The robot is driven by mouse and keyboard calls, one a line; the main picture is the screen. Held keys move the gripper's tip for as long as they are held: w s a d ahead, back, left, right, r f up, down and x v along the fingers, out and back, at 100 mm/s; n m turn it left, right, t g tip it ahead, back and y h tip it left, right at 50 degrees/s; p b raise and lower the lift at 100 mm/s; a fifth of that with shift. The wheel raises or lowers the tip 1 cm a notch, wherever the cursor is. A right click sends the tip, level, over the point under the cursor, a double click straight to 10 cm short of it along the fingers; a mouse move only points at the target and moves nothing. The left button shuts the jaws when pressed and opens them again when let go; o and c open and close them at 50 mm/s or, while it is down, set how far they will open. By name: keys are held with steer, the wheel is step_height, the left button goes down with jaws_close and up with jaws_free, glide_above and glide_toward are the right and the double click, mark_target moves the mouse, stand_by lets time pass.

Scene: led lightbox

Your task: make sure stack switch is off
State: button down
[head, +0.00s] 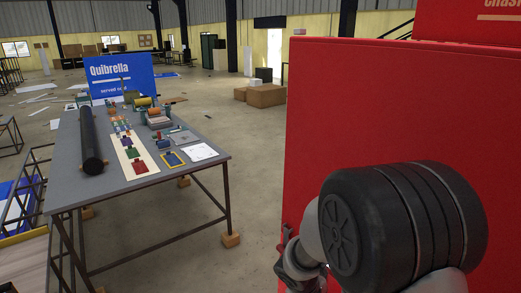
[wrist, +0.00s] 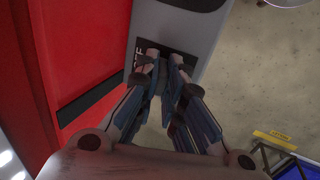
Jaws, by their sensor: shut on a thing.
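In the wrist view a black switch plate (wrist: 142,62) with partly covered white lettering sits on the narrow grey face of a unit (wrist: 155,25). My gripper (wrist: 165,60) reaches this plate, with its two fingertips close together over it. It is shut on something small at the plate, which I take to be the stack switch. The fingers hide the switch itself, so its position cannot be read. In the head view my gripper (head: 285,248) shows only partly, at the lower left edge of the large red panel (head: 350,120).
Beside the grey face is a red surface (wrist: 60,40) with a dark slot. A grey table (head: 65,160) with a black tube (head: 90,140), colored cards and small parts stands at the left. Cardboard boxes (head: 266,95) lie on the open concrete floor behind.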

steer(key=shift+w+d+r+g+y+p, duration=0.2)
steer(key=shift+g+y+p, duration=0.5)
steer(key=shift+p, duration=4.5)
steer(key=shift+f+p, duration=0.1)
steer(key=shift+p, duration=0.2)
steer(key=shift+s, duration=0.1)
